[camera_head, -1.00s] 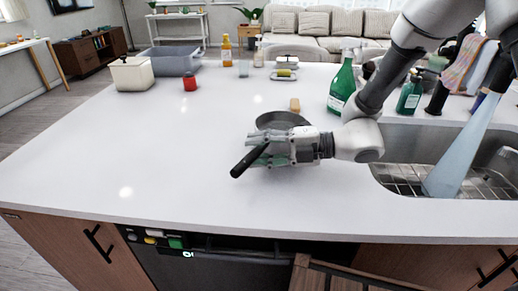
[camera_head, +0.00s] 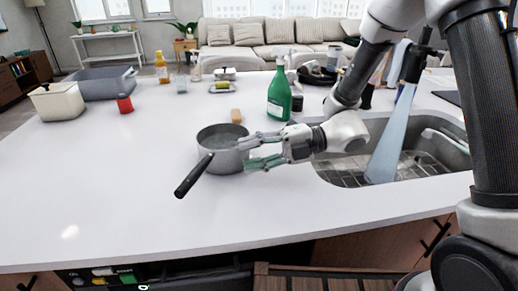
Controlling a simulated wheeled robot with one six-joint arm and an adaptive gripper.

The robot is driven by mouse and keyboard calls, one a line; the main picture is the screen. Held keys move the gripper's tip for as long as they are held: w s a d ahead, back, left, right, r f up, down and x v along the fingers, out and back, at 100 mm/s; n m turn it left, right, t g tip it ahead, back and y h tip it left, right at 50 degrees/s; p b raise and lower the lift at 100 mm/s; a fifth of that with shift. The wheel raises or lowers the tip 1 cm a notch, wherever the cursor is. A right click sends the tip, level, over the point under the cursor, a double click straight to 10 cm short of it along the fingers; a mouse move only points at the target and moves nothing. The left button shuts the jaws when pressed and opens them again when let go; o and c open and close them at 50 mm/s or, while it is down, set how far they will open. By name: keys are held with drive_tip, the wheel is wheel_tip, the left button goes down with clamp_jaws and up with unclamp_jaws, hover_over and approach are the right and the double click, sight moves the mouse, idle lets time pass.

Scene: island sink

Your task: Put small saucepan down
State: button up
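The small grey metal saucepan (camera_head: 222,162) stands upright on the white island counter, left of the sink. Its black handle (camera_head: 194,175) points toward the lower left. My gripper (camera_head: 250,152) is at the saucepan's right side. Its two fingers are spread and point left toward the pan's wall, with nothing seen between them. The handle is clear of the fingers. I cannot tell whether the fingertips touch the wall.
The sink (camera_head: 430,150) with a wire rack is at the right. The front left counter is clear.

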drive_tip(key=shift+d, duration=0.15)
drive_tip(key=s+d+r+n+t+h, duration=0.2)
drive_tip(key=d+n+h, duration=0.3)
drive_tip(key=d+n, duration=0.6)
drive_tip(key=s+d+r+n+t+h, duration=0.3)
drive_tip(key=d+n, duration=0.9)
drive_tip(key=d, duration=0.4)
drive_tip(key=s+d+r+n+t+h, duration=0.3)
drive_tip(key=d+r+n+h, duration=0.3)
drive_tip(key=d+n, duration=0.6)
drive_tip(key=shift+s+d+h, duration=0.7)
drive_tip(key=shift+d+h, duration=0.3)
drive_tip(key=shift+d, duration=0.25)
